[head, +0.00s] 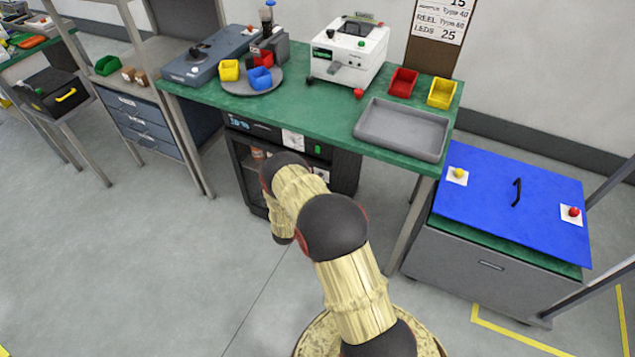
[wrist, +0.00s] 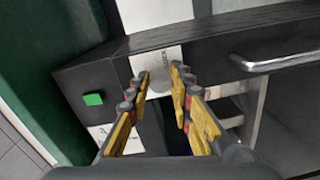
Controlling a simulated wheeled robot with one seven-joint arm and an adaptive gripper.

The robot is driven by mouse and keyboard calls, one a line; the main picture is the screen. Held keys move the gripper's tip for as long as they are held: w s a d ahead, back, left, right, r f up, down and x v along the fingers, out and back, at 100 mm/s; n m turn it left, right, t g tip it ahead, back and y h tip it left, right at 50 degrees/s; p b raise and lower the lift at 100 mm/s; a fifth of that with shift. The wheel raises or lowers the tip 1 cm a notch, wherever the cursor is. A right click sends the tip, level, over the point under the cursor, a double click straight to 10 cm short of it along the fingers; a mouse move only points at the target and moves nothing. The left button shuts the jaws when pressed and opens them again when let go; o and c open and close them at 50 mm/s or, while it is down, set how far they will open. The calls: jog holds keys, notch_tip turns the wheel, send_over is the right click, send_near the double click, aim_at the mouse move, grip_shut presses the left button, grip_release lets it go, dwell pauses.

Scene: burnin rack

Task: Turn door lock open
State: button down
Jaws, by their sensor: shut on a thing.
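The dark cabinet (head: 345,172) stands under the green workbench, with a glass-fronted door. In the wrist view its black frame (wrist: 85,75) fills the middle. The door lock (wrist: 158,84) is a small pale knob on a white label. My gripper (wrist: 161,76) faces it, with its yellow-padded fingers on either side of the knob, shut on it. The turn angle of the lock is hard to read. A silver door handle (wrist: 275,62) is to the right. In the head view my arm hides the gripper and lock.
A green square (wrist: 93,99) is on the frame left of the lock. The green bench top (head: 300,115) overhangs the cabinet. A blue-lidded grey bin (head: 500,270) stands at the right. The floor in front and to the left is clear.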

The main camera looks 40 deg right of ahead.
jog(key=shift+s+f, duration=0.15)
jog(key=shift+f, duration=0.05)
jog(key=c, duration=2)
grip_release()
jog(key=o, duration=0.4)
jog(key=shift+r, duration=0.1)
jog(key=shift+a, duration=0.1)
jog(key=v, duration=1.1)
jog(key=shift+a, duration=0.4)
